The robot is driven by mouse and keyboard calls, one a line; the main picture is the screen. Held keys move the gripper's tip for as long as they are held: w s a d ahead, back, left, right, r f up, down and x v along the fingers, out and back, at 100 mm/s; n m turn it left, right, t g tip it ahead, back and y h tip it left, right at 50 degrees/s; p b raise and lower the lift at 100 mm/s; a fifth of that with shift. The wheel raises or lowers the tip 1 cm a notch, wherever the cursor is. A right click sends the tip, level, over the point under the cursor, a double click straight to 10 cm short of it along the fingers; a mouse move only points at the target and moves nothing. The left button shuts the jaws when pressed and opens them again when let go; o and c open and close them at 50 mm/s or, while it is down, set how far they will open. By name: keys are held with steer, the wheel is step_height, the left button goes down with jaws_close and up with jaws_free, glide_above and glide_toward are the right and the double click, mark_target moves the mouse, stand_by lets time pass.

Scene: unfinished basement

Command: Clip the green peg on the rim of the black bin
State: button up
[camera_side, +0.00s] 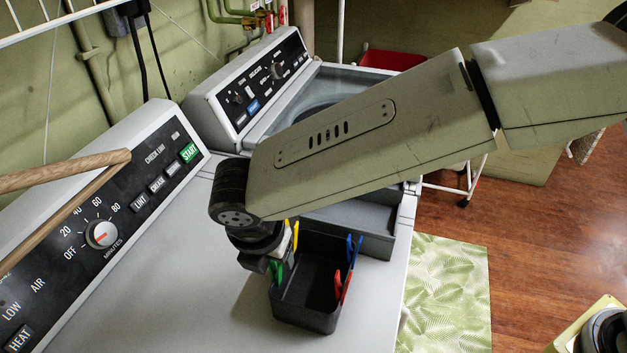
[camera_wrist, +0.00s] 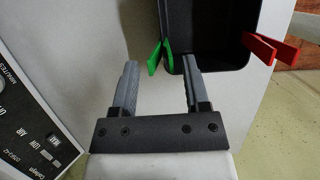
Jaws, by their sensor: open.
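The green peg (camera_side: 276,270) sits at the left rim of the small black bin (camera_side: 305,318). In the wrist view the green peg (camera_wrist: 156,60) appears to straddle the rim at the bin's near-left corner, one leg outside and one at the inner side. The black bin also shows in the wrist view (camera_wrist: 212,35). My gripper (camera_wrist: 159,64) is open, with its fingertips on either side of the peg, the right one near the bin's corner. A gap shows between the fingers and the peg. In the side view my gripper (camera_side: 262,264) is partly hidden by my wrist.
A red peg (camera_side: 346,288) and a blue peg (camera_side: 354,249) are on the bin's right rim. A yellow peg (camera_side: 295,237) is at the back left. A larger grey tray (camera_side: 350,234) stands behind. The dryer top (camera_side: 215,300) is clear left of the bin.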

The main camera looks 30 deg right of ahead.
steer(key=shift+v, duration=2.8)
steer(key=w+d+f+m+g+y, duration=0.1)
steer(key=d+f+m, duration=0.1)
steer(key=d+m, duration=0.6)
steer(key=w+d+f+m, duration=0.2)
steer(key=d+m, duration=0.2)
steer(key=d, duration=0.8)
steer(key=s+d+f+m, duration=0.2)
steer(key=s+d+m, duration=0.3)
steer(key=d+m, duration=0.2)
steer(key=s+d+f+m+t+y, duration=0.1)
steer(key=s+d+f+m, duration=0.1)
steer(key=s+d+m, duration=0.3)
steer(key=shift+d+m, duration=1.5)
steer(key=shift+d, duration=1.3)
